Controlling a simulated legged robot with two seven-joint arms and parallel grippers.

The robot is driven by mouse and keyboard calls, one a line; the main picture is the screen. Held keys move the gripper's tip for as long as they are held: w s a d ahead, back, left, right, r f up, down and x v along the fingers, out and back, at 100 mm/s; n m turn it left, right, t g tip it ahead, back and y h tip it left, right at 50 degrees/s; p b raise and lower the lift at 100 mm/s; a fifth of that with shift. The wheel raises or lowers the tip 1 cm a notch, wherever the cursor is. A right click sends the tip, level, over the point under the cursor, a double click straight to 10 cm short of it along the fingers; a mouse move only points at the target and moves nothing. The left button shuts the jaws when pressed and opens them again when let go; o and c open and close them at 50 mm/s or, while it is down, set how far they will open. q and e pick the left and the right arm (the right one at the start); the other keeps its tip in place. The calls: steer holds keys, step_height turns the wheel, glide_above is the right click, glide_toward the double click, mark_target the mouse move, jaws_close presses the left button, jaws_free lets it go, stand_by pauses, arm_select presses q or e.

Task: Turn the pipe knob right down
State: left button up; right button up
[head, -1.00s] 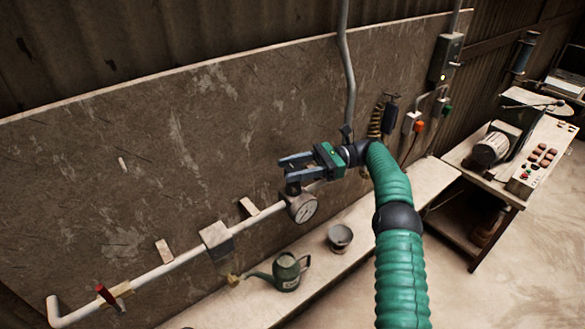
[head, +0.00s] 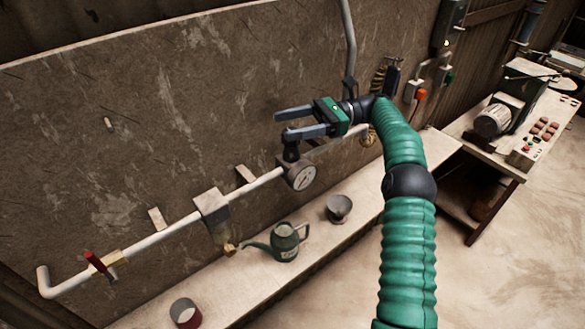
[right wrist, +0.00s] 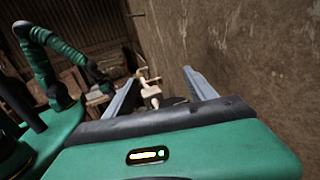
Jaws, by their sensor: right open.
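A pale pipe (head: 165,236) runs along the wall board. A dark knob (head: 291,151) stands on top of the pipe fitting beside a round gauge (head: 304,178). My right gripper (head: 281,125) is open and empty, just above the knob, with its fingers pointing left. In the head view its lower finger overlaps the knob's top; I cannot tell whether they touch. In the right wrist view both fingers of the right gripper (right wrist: 162,72) are spread, with the pipe (right wrist: 149,90) beyond. A green arm of mine shows there at left; its gripper is too small to read.
A red-handled valve (head: 95,262) and a boxy filter (head: 212,205) sit further left on the pipe. The wall board (head: 150,110) is close behind.

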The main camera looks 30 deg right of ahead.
steer(key=s+a+r+b, duration=0.1)
steer(key=s+a+b, duration=0.4)
steer(key=s, duration=0.7)
steer(key=a, duration=0.2)
steer(key=shift+a+r, duration=0.15)
steer(key=shift+a, duration=0.25)
